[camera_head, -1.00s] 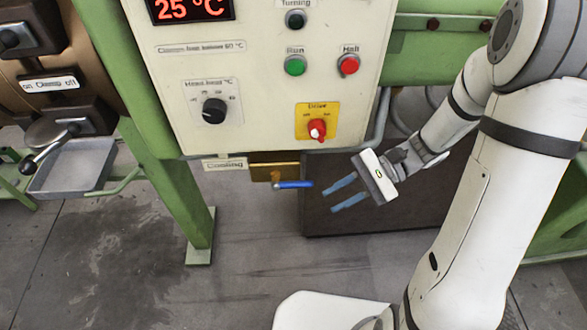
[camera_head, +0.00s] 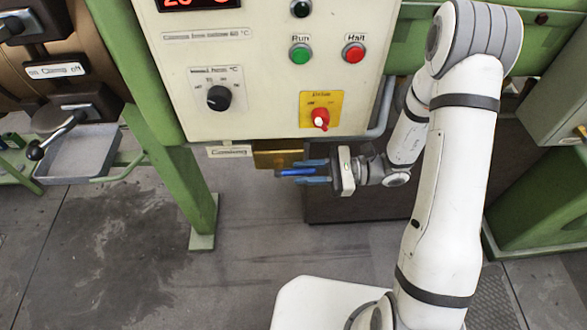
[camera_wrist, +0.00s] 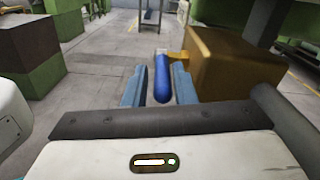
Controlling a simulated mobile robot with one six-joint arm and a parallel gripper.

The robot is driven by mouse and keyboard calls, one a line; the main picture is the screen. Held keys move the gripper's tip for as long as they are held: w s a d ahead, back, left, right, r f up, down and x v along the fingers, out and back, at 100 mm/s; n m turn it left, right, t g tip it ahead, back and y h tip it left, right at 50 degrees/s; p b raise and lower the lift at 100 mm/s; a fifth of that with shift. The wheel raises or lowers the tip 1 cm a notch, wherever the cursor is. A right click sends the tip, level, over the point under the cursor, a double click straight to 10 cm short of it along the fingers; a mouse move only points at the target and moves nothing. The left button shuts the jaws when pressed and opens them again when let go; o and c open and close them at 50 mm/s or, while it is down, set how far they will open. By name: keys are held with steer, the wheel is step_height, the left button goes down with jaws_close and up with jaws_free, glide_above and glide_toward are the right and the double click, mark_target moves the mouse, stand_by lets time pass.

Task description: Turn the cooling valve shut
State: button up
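The cooling valve is a brass block (camera_head: 275,159) under the control panel, below the "Cooling" label (camera_head: 229,151). Its blue lever (camera_head: 285,173) points sideways in the head view. In the wrist view the blue lever (camera_wrist: 163,78) lies between my two blue fingers, with the brass block (camera_wrist: 230,65) to the right. My gripper (camera_head: 314,172) is open around the lever, one finger on each side. A narrow gap shows between the lever and each finger in the wrist view.
The cream control panel (camera_head: 270,105) hangs just above my gripper, with a red drive switch (camera_head: 320,118) on a yellow plate. A green machine leg (camera_head: 200,220) stands to the left. A dark box (camera_head: 350,207) is behind and below my gripper. A grey tray (camera_head: 80,155) sits far left.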

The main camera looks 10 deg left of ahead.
steer(key=shift+x, duration=0.85)
steer(key=shift+c, duration=0.2)
steer(key=c, duration=0.5)
jaws_close()
steer(key=shift+a, duration=0.1)
